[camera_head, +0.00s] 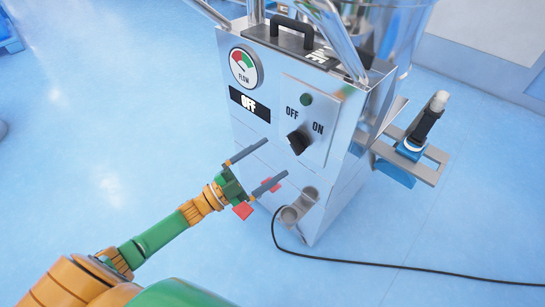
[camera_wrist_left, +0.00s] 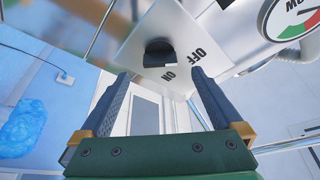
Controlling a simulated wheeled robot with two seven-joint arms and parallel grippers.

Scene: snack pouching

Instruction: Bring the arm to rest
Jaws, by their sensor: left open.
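My left arm (camera_head: 150,238) reaches in from the lower left in the head view. My left gripper (camera_head: 256,168) is open and empty in front of the lower front of a metal machine (camera_head: 262,115). In the left wrist view the two fingers (camera_wrist_left: 160,95) stand wide apart with nothing between them. Above the fingertips is the machine's black knob (camera_head: 298,141), which also shows in the left wrist view (camera_wrist_left: 158,52). My right gripper is not in view.
A flow gauge (camera_head: 244,67) is on the machine's upper front and a black handle (camera_head: 293,30) on its top. A bracket (camera_head: 425,170) juts out on the right side. A black cable (camera_head: 400,266) runs along the floor. The blue floor (camera_head: 120,110) at left is clear.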

